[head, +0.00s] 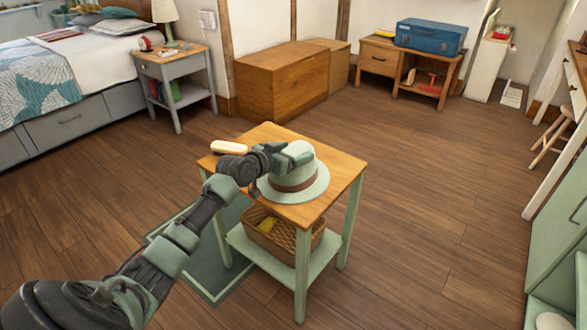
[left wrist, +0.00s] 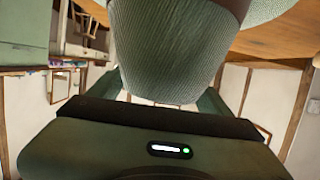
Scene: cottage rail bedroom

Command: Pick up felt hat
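The felt hat (head: 312,188) is pale green with a brown band. It sits brim down on the wooden top of a small side table (head: 340,172). My left gripper (head: 288,157) is at the hat's crown from the left. In the left wrist view, the ribbed green hat (left wrist: 175,60) fills the upper middle, with its crown between my two spread fingers. The fingers' far ends are partly hidden by the hat, and firm contact is not visible. My right gripper is out of view.
A cream and tan oblong item (head: 229,147) lies on the tabletop behind my left arm. A wicker basket (head: 268,236) sits on the table's lower shelf. A wooden chest (head: 283,85) and a nightstand (head: 178,70) stand behind.

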